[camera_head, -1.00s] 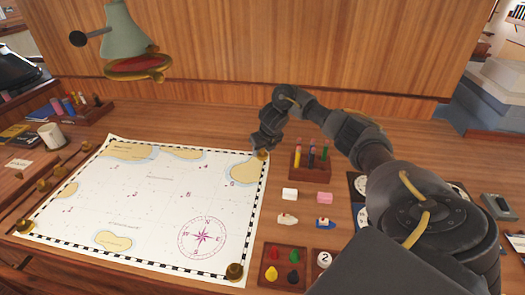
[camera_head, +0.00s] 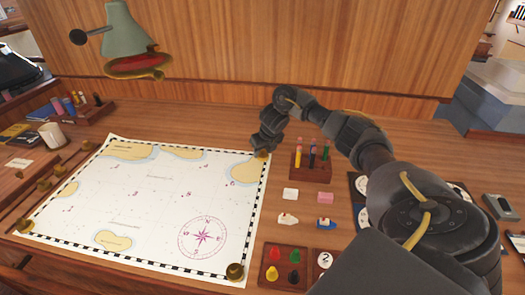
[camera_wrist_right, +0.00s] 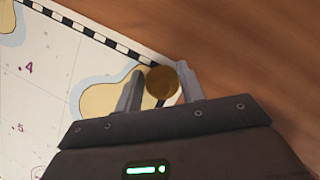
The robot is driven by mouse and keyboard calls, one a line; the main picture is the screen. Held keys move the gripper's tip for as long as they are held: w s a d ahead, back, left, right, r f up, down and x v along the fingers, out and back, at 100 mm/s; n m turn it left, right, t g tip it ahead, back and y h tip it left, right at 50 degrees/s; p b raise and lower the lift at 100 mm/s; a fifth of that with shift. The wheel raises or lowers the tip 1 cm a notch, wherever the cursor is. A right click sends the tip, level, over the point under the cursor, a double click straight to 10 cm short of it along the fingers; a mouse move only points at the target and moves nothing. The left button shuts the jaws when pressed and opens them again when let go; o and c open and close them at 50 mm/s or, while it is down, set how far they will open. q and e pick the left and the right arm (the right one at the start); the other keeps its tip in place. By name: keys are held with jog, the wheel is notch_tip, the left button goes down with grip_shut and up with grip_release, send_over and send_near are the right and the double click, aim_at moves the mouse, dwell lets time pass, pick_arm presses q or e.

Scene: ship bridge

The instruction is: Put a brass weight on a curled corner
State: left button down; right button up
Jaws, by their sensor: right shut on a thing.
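A white sea chart (camera_head: 150,205) lies on the wooden desk. My right gripper (camera_head: 263,150) is low at its far right corner. In the right wrist view, the gripper (camera_wrist_right: 160,88) is shut on a round brass weight (camera_wrist_right: 162,82), with one finger on each side. The weight is over the chart's corner, at the checkered border; I cannot tell whether it bears on the paper. Other brass weights sit at the near right corner (camera_head: 235,271) and near left corner (camera_head: 25,226). My left gripper is not in view.
A pencil block (camera_head: 311,160) stands just right of my right gripper. Erasers, small boat pieces and a tray of coloured pieces (camera_head: 284,268) lie right of the chart. A green lamp (camera_head: 125,38) hangs over the far left. A mug (camera_head: 51,136) stands left.

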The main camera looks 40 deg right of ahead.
jog(key=o, duration=1.2)
jog(key=shift+s+r, duration=0.15)
jog(key=shift+r, duration=0.35)
jog(key=p+v, duration=0.3)
jog(key=v, duration=0.6)
jog(key=shift+s+a+r, duration=0.1)
jog(key=shift+s+r, duration=0.05)
jog(key=shift+r, duration=0.2)
